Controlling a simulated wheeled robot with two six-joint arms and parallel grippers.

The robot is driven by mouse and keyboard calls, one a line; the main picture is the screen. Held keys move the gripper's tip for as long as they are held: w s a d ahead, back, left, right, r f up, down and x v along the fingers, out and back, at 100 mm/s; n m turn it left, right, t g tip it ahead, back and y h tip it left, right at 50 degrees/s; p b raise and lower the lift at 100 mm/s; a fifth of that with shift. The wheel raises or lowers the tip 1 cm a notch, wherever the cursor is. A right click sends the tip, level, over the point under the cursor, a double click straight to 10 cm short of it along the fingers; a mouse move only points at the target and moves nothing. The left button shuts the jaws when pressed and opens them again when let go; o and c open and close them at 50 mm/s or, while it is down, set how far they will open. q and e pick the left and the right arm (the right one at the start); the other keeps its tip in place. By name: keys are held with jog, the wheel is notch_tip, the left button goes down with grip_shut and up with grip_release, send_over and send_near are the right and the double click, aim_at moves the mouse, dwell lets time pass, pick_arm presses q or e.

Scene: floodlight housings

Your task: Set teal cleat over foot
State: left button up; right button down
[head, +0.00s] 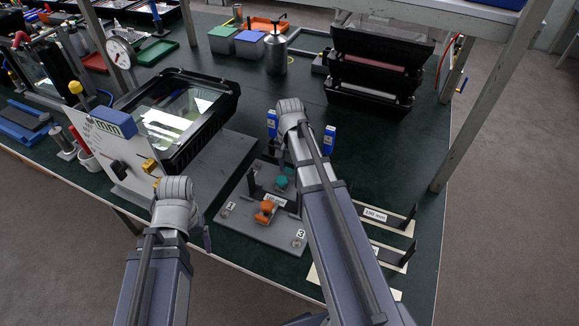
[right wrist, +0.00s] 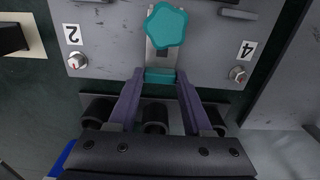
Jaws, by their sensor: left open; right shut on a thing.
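The teal cleat shows in the right wrist view as a teal block (right wrist: 160,76), with a grey metal strip running from it under a teal star knob (right wrist: 166,25). The knob also shows in the head view (head: 281,182), on the grey base plate (head: 240,222). My right gripper (right wrist: 160,78) is shut on the teal block at the plate's edge, between the labels 2 and 4. My forearm hides that gripper's fingers in the head view. I cannot make out a foot under the cleat. My left gripper (head: 205,238) is open, mostly hidden by its wrist, left of the plate.
An orange knob (head: 265,210) sits on the plate's near side. A black glass-fronted housing (head: 228,88) stands behind left, another black housing (head: 378,75) behind right. Labelled black brackets (head: 385,217) lie to the right.

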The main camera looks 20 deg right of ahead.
dwell(0.3)
jog(key=shift+s+a, duration=0.9)
jog(key=shift+a, duration=0.05)
jog(key=shift+c, duration=1.6)
grip_release()
jog(key=shift+w, duration=0.1)
notch_tip(320, 180, up, 8)
jog(key=p, duration=0.7)
jog(key=shift+p, duration=0.4)
jog(key=shift+f, duration=0.15)
